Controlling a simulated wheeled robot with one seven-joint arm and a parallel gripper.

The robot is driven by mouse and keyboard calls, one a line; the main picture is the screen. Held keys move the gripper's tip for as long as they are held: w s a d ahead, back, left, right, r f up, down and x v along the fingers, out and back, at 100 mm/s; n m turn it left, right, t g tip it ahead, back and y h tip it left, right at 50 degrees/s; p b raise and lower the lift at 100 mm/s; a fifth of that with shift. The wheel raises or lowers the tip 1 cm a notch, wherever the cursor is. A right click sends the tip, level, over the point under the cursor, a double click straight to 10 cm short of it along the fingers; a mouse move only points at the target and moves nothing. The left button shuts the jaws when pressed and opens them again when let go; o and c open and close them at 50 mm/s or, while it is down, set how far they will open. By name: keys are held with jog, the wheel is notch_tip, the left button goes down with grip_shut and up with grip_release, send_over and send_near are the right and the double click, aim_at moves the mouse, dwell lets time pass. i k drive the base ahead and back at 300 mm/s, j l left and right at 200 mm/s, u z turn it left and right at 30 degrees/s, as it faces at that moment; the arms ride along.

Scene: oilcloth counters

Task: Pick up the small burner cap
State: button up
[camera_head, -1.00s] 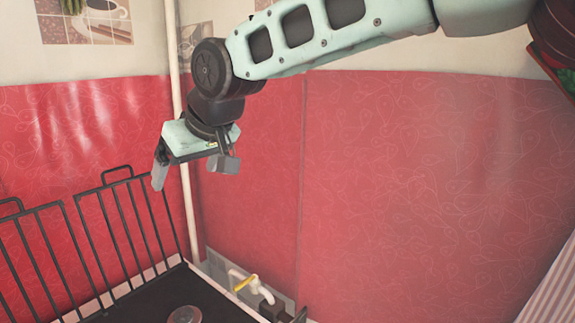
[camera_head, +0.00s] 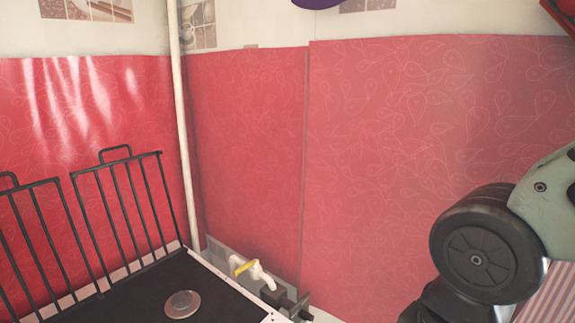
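A small round burner cap (camera_head: 182,304), brownish grey with a lighter centre, lies on the black stove top (camera_head: 128,297) at the lower left of the head view. My arm shows at the lower right edge of the picture. My gripper is out of the picture, so its state and anything in it are hidden.
Black grates (camera_head: 122,210) stand upright along the back of the stove. A white pipe (camera_head: 181,130) runs up the wall behind. A gas valve with a yellow handle (camera_head: 244,268) is right of the stove. Red oilcloth (camera_head: 400,170) covers the walls.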

aim_at(181, 299)
jog(key=i+j+u, duration=0.1)
jog(key=u, duration=0.3)
jog(key=i+u, duration=0.2)
jog(key=u, duration=0.2)
jog(key=i+u, duration=0.2)
jog(key=u, duration=0.25)
